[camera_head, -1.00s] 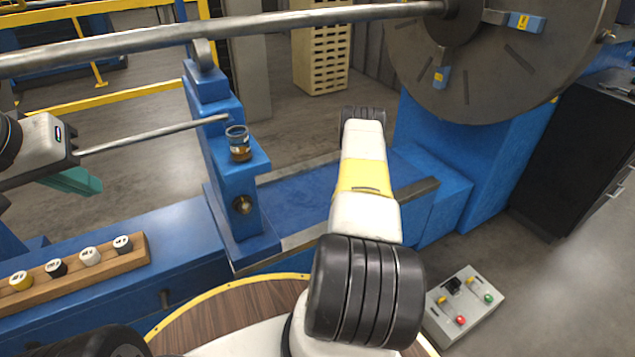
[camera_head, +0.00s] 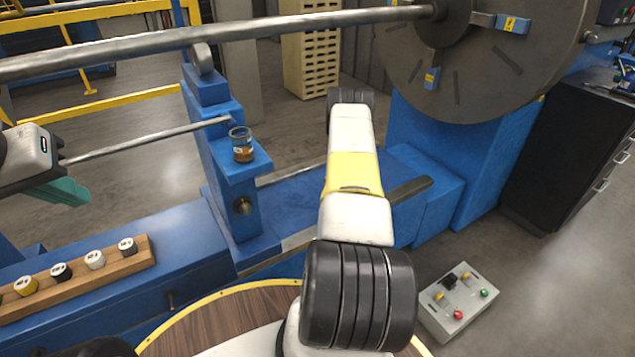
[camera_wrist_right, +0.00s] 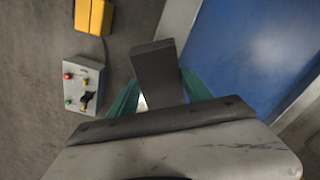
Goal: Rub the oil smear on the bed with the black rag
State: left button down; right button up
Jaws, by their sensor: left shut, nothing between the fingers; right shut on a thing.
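The black rag (camera_wrist_right: 155,72) shows in the right wrist view as a dark, folded, flat piece. My right gripper (camera_wrist_right: 160,92) is shut on it with teal fingers, at the bed's edge in that view. The blue bed (camera_head: 288,204) lies between the stand and the large disc; it also shows in the right wrist view (camera_wrist_right: 245,60). In the head view my right arm reaches over the bed and hides the right gripper and rag. I cannot make out the oil smear clearly. My left gripper (camera_head: 62,192) is shut and empty at the far left.
A blue stand (camera_head: 232,185) carries an open jar (camera_head: 242,146). A long steel shaft (camera_head: 250,32) runs to the large disc (camera_head: 470,65). A wooden rack (camera_head: 85,275) holds several round pieces. A control box (camera_head: 458,303) stands at lower right.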

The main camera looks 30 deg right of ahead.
jog(key=shift+r, duration=1.2)
